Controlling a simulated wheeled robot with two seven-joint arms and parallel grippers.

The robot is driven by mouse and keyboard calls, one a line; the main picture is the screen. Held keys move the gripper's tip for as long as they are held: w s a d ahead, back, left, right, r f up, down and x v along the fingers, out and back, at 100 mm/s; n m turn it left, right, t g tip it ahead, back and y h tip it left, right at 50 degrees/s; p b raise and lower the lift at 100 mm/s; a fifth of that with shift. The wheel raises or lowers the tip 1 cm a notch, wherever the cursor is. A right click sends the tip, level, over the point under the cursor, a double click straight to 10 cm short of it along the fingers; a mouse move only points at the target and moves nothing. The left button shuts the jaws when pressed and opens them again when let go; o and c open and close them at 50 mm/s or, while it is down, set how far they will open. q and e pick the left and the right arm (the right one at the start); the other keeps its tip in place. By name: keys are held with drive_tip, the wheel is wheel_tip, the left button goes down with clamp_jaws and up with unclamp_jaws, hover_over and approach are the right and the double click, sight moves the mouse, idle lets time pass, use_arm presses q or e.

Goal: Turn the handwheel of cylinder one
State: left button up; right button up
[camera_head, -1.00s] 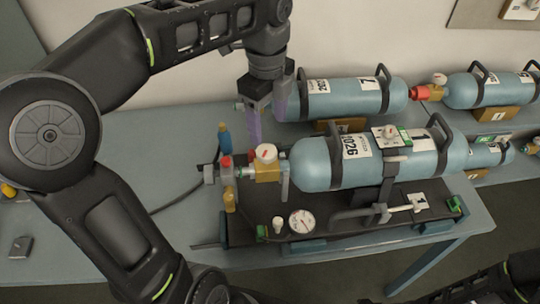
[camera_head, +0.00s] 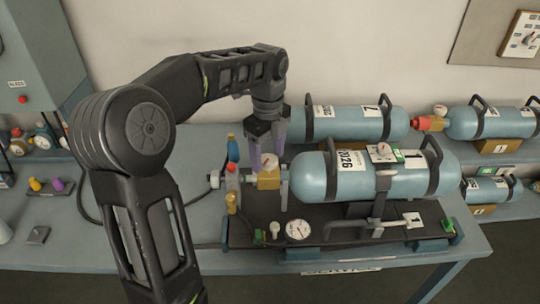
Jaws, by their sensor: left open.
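Cylinder one (camera_head: 318,177), a large pale-blue tank labelled 1 and 2026, lies on its side on a dark stand (camera_head: 262,225). At its left end is a brass valve block (camera_head: 268,181) with a small round white part (camera_head: 269,162) on top, possibly the handwheel or a dial; I cannot tell which. A grey knob (camera_head: 214,179) sits further left on the fitting. Contact cannot be made out. My right gripper is out of view.
A pressure gauge (camera_head: 298,230) and a grey lever (camera_head: 365,228) are at the stand's front. A second cylinder (camera_head: 350,122) lies behind, with others at right.

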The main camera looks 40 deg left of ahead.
use_arm(q)
drive_tip(key=shift+c, duration=0.5)
drive_tip(key=c, duration=1.3)
drive_tip(key=shift+n, duration=0.4)
